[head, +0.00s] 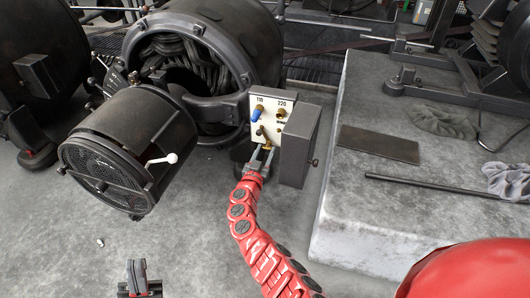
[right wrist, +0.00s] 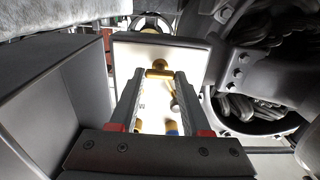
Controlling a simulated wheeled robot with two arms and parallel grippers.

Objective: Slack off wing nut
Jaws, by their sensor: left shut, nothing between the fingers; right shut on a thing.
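A white terminal panel (head: 269,122) marked 110 and 220 stands on the dark machine in the head view. It carries brass fittings and a blue-capped terminal (head: 257,114). My right gripper (head: 262,156), on the red arm, reaches the panel's lower edge. In the right wrist view my right gripper (right wrist: 165,76) is shut on a brass wing nut (right wrist: 158,67), with a fingertip on either side. The panel (right wrist: 195,55) lies behind it. In the head view the fingers largely hide the nut. My left gripper (head: 138,270) is shut and empty over the floor at the bottom.
A dark box-like cover (head: 300,146) sticks out just right of the panel. A round machine with coils (head: 200,62) and a drum (head: 110,150) with a white lever (head: 163,159) stand left. A concrete plinth (head: 345,215) with a rod (head: 440,187) lies right.

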